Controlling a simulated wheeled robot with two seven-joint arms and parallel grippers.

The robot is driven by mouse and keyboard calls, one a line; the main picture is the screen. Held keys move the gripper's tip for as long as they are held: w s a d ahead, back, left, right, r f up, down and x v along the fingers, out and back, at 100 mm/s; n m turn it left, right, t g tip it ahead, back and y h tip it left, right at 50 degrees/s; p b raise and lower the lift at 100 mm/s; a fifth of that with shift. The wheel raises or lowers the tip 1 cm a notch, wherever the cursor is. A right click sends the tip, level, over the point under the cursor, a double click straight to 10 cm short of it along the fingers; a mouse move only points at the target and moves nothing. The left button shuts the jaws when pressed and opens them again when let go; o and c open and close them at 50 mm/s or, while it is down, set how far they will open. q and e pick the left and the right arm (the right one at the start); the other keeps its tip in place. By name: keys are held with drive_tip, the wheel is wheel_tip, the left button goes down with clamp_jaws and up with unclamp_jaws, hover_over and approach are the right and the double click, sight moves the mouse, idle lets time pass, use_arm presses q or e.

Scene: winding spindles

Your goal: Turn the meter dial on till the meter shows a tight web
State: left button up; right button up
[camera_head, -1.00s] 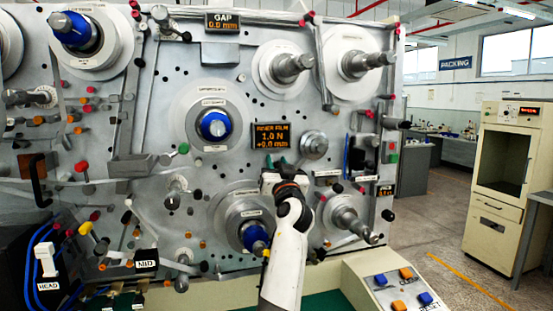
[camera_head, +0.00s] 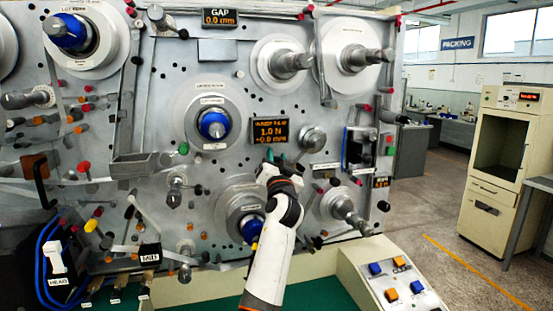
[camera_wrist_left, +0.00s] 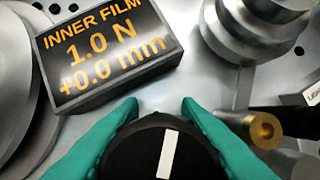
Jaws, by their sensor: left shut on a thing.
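The meter (camera_head: 270,131) is a dark box with orange text on the grey panel. In the left wrist view the meter (camera_wrist_left: 105,48) reads INNER FILM, 1.0 N and +0.0 mm. The dial (camera_wrist_left: 165,155) is a round black knob below it, with a white mark pointing nearly straight up, tilted slightly right. The green fingertips of my left gripper (camera_wrist_left: 160,140) are shut on the dial, one on each side. In the head view my left gripper (camera_head: 275,159) is just below the meter and hides most of the dial. My right gripper is not in view.
A metal roller (camera_head: 313,139) stands out right of the meter. A blue-capped spindle (camera_head: 214,125) is to its left, and another blue cap (camera_head: 251,228) is below, beside my left arm. A button console (camera_head: 392,280) stands at the lower right.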

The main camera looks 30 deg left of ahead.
use_arm(q)
drive_tip(key=o, duration=1)
drive_tip(key=b+v, duration=0.3)
drive_tip(key=v, duration=0.9)
drive_tip(key=shift+b, duration=0.4)
drive_tip(key=shift+f, duration=0.1)
